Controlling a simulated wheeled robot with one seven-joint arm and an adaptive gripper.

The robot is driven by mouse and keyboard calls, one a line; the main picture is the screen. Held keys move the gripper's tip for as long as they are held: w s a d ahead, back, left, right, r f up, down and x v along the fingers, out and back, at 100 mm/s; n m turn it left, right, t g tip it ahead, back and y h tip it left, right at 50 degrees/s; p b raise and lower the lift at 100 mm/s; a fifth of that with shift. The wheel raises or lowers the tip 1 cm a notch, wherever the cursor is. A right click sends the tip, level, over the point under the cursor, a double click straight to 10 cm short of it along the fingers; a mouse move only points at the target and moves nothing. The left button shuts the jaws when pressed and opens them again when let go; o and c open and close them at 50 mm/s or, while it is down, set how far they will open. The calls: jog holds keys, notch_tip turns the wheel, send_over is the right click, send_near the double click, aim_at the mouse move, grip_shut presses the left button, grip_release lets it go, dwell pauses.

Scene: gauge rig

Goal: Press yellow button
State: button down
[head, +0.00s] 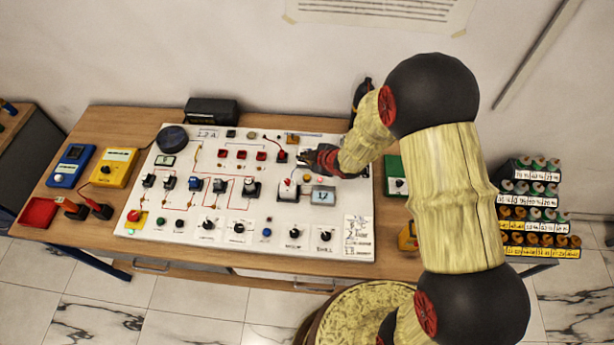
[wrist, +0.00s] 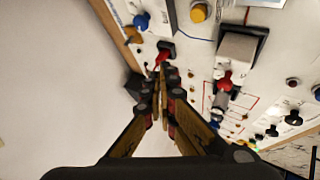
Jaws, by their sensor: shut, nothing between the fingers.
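A round yellow-orange button (wrist: 199,12) shows near the top edge of the wrist view, on the white panel. I cannot tell for sure where it is in the head view, where my arm and gripper cover part of the panel. My gripper (head: 304,156) is over the upper right part of the white panel (head: 190,228). In the wrist view my gripper (wrist: 163,72) has its fingers together and empty, with the tips just below a red plug (wrist: 166,50). The yellow button is beyond the tips, up and to the right, apart from them.
The panel carries several switches, knobs and wires. A large white switch block (wrist: 240,45) stands to the right of the fingers. A yellow meter (head: 114,167), a blue meter (head: 71,166) and a red tray (head: 38,212) are at the left. A black box (head: 211,111) stands behind the panel.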

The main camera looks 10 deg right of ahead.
aim_at(305, 178)
notch_tip(305, 178, down, 9)
jog(key=b, duration=0.6)
jog(key=shift+r+b, duration=0.1)
jog(key=shift+b, duration=0.2)
dwell(1.1)
jog(key=shift+f+b, duration=0.45)
jog(key=shift+f+b, duration=0.45)
jog(key=shift+f, duration=0.05)
dwell(0.7)
jog(key=shift+r, duration=0.1)
jog(key=shift+r+p, duration=0.65)
jog(key=shift+r, duration=0.25)
